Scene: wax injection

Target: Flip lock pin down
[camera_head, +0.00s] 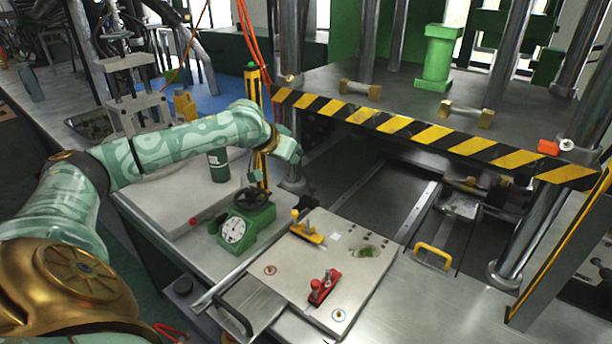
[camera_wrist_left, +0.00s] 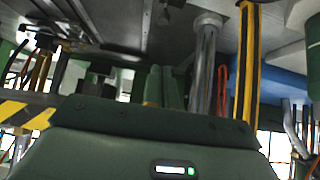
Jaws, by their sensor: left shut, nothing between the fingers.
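My left arm reaches in from the left, and its hand with the left gripper (camera_head: 290,156) is beside the press's left front column, above the bench. The left wrist view shows the two green fingers (camera_wrist_left: 165,86) closed together with nothing between them. I cannot single out the lock pin with certainty in either view. A yellow-and-black post (camera_head: 254,95) with a green top stands by the column, partly behind my wrist; it also shows right of the fingers in the wrist view (camera_wrist_left: 247,65). My right gripper is not in view.
The press's upper plate (camera_head: 400,120) has a striped front edge. On the bench are a green dial gauge (camera_head: 236,230), a dark green bottle (camera_head: 218,165) and a pale mold plate (camera_head: 345,262) with yellow (camera_head: 307,233) and red (camera_head: 322,287) handles. A yellow handle (camera_head: 433,255) stands right of it.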

